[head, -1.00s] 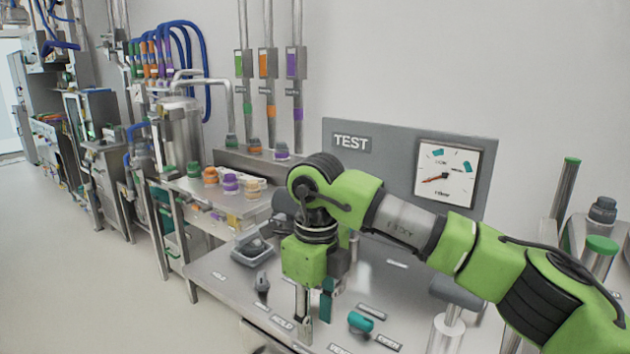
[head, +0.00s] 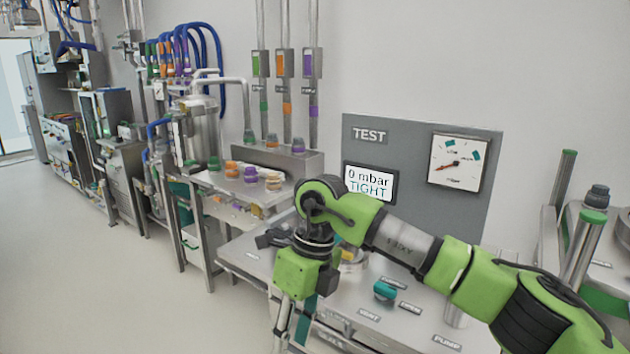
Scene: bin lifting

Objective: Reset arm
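My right arm comes in from the right, green and black, and bends down at the wrist. Its gripper (head: 290,335) hangs over the front edge of the test bench, low in the view. Its two fingers look apart, with nothing visible between them; the tips are close to the bottom edge of the picture. My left arm and gripper are not in view.
The metal test bench (head: 238,257) carries a teal knob (head: 384,291) and labelled controls. Behind it, the TEST panel (head: 410,150) has a screen (head: 370,184) reading "0 mbar TIGHT" and a gauge (head: 459,163). Coloured caps (head: 251,174) stand on the left bench. Open floor (head: 90,270) lies left.

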